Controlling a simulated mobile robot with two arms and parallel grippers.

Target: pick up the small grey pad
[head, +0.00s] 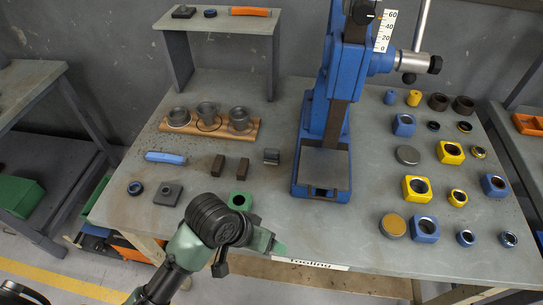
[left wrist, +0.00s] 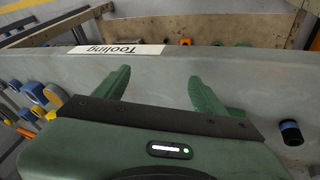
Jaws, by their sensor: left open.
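A small grey square piece with a dark centre (head: 167,194) lies flat on the bench at the front left. A similar dark grey piece (head: 183,11) sits on the small raised shelf; I cannot tell for certain which is the pad. My left gripper (head: 279,247) is over the bench's front edge, to the right of both pieces and apart from them. In the left wrist view its two green fingers (left wrist: 160,90) are spread with nothing between them. Neither grey piece can be made out there. My right gripper is not in view.
A green holed block (head: 240,200) stands close behind my left arm. The blue press (head: 322,150) rises mid-bench. Yellow and blue holed blocks (head: 416,188) crowd the right.

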